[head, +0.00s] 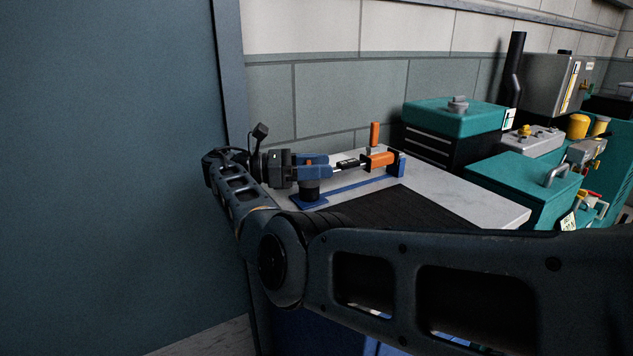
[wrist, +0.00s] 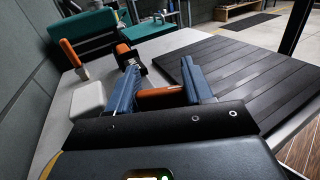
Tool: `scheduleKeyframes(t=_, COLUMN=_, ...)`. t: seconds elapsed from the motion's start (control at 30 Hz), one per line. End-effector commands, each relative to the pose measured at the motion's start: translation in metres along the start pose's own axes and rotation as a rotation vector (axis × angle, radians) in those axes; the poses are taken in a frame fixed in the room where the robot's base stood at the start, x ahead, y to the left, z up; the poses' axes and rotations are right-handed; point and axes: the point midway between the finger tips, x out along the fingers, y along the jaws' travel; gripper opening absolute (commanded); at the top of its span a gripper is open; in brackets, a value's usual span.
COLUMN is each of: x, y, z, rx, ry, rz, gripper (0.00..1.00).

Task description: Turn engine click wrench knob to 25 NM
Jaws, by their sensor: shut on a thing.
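The click wrench lies level in a low blue stand (head: 345,187) on a workbench. Its silver shaft, a small black part (head: 347,163) and an orange block (head: 380,160) show to the right of my gripper (head: 322,168). My gripper comes in from the left, in line with the wrench. In the wrist view, the blue fingers of my gripper (wrist: 160,92) are on both sides of an orange knob (wrist: 160,98) and shut on it. The fingers hide part of the knob and the near end of the wrench. I cannot read a torque setting.
The pale workbench (head: 480,205) carries a black ribbed mat (head: 395,208) beside the stand. An orange upright handle (head: 375,133) stands behind the wrench. A teal-topped cabinet (head: 455,115) and teal machinery (head: 525,185) are at right. A blue-grey panel (head: 110,180) fills the left.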

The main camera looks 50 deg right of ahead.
Motion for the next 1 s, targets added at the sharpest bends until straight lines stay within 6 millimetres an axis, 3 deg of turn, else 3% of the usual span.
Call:
scheduleKeyframes(t=0.97, x=-0.0022, y=-0.0037, z=-0.0017, rx=-0.009, ry=-0.001, rz=-0.089, gripper=0.20)
scheduleKeyframes(t=1.0, x=-0.0022, y=-0.0037, z=-0.0017, rx=-0.009, ry=-0.001, rz=-0.089, gripper=0.53)
